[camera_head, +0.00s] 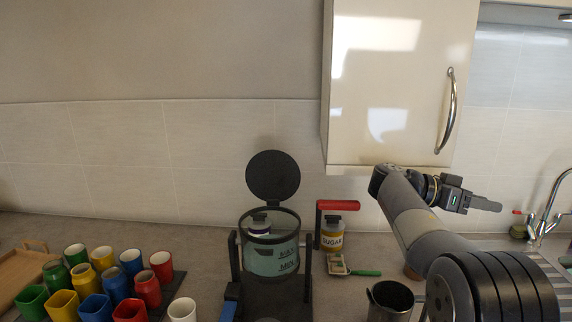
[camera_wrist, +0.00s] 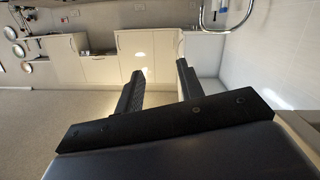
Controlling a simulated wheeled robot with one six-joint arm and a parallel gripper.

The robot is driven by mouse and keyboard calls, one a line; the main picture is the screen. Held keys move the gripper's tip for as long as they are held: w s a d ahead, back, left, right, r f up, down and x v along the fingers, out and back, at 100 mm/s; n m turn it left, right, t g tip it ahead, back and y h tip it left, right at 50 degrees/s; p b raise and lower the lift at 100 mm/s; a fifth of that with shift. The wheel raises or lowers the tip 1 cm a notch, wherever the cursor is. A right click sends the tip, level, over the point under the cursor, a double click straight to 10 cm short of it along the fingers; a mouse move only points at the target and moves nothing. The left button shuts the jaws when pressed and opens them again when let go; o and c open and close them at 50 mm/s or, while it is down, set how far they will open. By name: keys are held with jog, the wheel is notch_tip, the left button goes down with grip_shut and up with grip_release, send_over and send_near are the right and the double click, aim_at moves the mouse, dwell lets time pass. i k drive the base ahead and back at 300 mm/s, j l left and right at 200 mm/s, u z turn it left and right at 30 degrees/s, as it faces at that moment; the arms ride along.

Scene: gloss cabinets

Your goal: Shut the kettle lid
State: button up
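The kettle (camera_head: 272,260) stands on the counter left of centre in the head view, with a clear body marked with level lines. Its round black lid (camera_head: 273,177) is open and stands upright above the rear rim. My gripper (camera_head: 492,204) is far to the right of the kettle, at about the height of the lid, pointing right and away from it. The wrist view shows my gripper (camera_wrist: 158,78) with two black fingers apart and nothing between them. The kettle is not in the wrist view.
A sugar jar (camera_head: 332,234) and a red-topped black bracket (camera_head: 337,205) stand right of the kettle. A metal mug (camera_head: 390,300) is in front. Several coloured cups (camera_head: 103,258) stand left. A wall cabinet (camera_head: 385,100) hangs above right, near my arm.

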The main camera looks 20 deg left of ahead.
aim_at(273, 176)
jog(key=k+j, duration=0.1)
jog(key=j, duration=0.3)
jog(key=k+j, duration=0.15)
jog(key=j, duration=0.3)
jog(key=k+j, duration=0.15)
jog(key=j, duration=0.25)
jog(key=k+j+u, duration=0.1)
jog(key=j, duration=0.3)
jog(key=i+j, duration=0.2)
jog(key=j, duration=0.15)
jog(key=i+j, duration=0.15)
jog(key=j, duration=0.2)
jog(key=i+j, duration=0.2)
jog(key=j, duration=0.15)
jog(key=k+u, duration=0.05)
